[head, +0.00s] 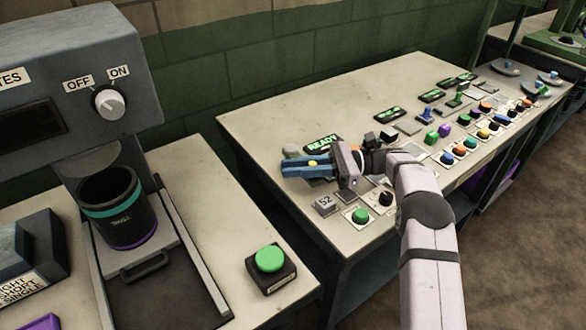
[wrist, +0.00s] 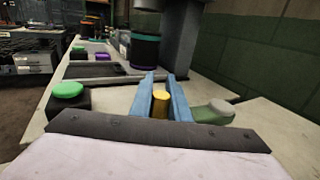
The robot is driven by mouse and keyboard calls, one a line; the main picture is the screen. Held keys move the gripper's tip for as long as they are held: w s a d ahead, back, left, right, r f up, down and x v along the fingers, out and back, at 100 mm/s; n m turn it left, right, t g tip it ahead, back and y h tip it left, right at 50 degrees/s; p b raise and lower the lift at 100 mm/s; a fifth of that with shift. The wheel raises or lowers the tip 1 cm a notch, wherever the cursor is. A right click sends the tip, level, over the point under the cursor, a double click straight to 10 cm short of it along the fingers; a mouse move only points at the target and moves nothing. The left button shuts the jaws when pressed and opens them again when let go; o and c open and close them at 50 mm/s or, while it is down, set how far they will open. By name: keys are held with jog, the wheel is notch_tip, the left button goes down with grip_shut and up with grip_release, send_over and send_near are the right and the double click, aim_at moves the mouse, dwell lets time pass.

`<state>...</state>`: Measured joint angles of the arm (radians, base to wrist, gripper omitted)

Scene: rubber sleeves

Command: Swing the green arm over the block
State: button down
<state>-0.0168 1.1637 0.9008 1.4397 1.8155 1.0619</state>
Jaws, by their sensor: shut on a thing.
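My gripper (head: 288,167) has blue fingers and reaches left over the near left part of the long bench. It is shut on a yellow knob (wrist: 160,104), which stands upright between the fingers in the wrist view. The knob's yellow top (head: 312,163) shows in the head view. A pale green, rounded piece (wrist: 212,113), perhaps part of the green arm, lies just right of the fingers in the wrist view. My gripper hides most of what is under it. I cannot tell which thing is the block.
A lit READY sign (head: 323,143) is behind my gripper. In front are a grey piece marked 52 (head: 326,205) and a green button (head: 360,216). Another green button (head: 270,259) and a cup (head: 123,215) under a machine are on the left bench. A gap separates the benches.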

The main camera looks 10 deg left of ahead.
jog(key=shift+w+r, duration=0.1)
jog(key=c, duration=1.7)
grip_release()
jog(key=shift+o, duration=0.2)
jog(key=b+v, duration=0.1)
jog(key=v, duration=0.4)
jog(key=shift+d, duration=0.15)
jog(key=shift+b+v, duration=0.3)
jog(key=shift+v, duration=0.75)
